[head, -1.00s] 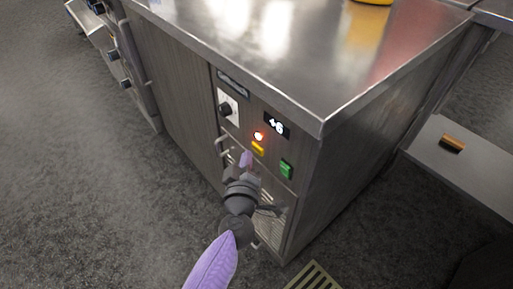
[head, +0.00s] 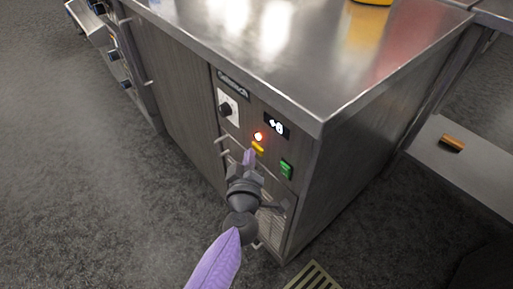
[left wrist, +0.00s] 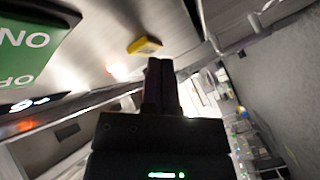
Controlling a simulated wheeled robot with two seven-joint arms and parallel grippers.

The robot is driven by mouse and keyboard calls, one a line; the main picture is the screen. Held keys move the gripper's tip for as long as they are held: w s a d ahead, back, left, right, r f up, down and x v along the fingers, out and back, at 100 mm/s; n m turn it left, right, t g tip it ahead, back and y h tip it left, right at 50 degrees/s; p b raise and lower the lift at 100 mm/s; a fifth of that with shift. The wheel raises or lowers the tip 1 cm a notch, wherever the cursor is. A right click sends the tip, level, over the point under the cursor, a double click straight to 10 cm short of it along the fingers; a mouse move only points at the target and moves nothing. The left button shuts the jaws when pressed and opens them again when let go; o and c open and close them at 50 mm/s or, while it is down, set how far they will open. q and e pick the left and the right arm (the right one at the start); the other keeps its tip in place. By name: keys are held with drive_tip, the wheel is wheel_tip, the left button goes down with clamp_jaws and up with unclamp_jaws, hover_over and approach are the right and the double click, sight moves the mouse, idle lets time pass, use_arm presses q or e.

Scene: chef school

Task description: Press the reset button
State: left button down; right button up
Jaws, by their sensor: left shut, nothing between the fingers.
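The control panel on the front of the steel-topped cabinet has a small yellow button (head: 258,147) below a lit orange-red lamp (head: 258,136). The yellow button also shows in the left wrist view (left wrist: 145,45). No reset label is legible. A green switch (head: 286,169) sits to its lower right; it is large at the upper left of the left wrist view (left wrist: 30,42). My left gripper (head: 249,156) is shut and empty, with its purple-tinted tips just below and left of the yellow button. I cannot tell whether they touch it. My right gripper is not in view.
A black knob on a white plate (head: 229,107) and a display (head: 277,125) are on the same panel. Metal handles (head: 222,145) stick out left of my gripper. A low shelf with an orange-brown object (head: 453,142) stands at right.

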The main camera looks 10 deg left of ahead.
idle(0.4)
use_arm(q)
drive_tip(key=shift+w+d, duration=0.25)
drive_tip(key=shift+w, duration=0.05)
idle(0.5)
drive_tip(key=shift+s+a+p, duration=0.35)
drive_tip(key=shift+s+a, duration=0.05)
drive_tip(key=shift+s, duration=0.1)
drive_tip(key=shift+s+a, duration=0.1)
drive_tip(key=shift+s, duration=0.05)
drive_tip(key=s+a, duration=0.1)
drive_tip(key=s, duration=0.1)
drive_tip(key=s+a+p, duration=0.1)
drive_tip(key=s+a, duration=0.1)
idle(0.3)
idle(0.6)
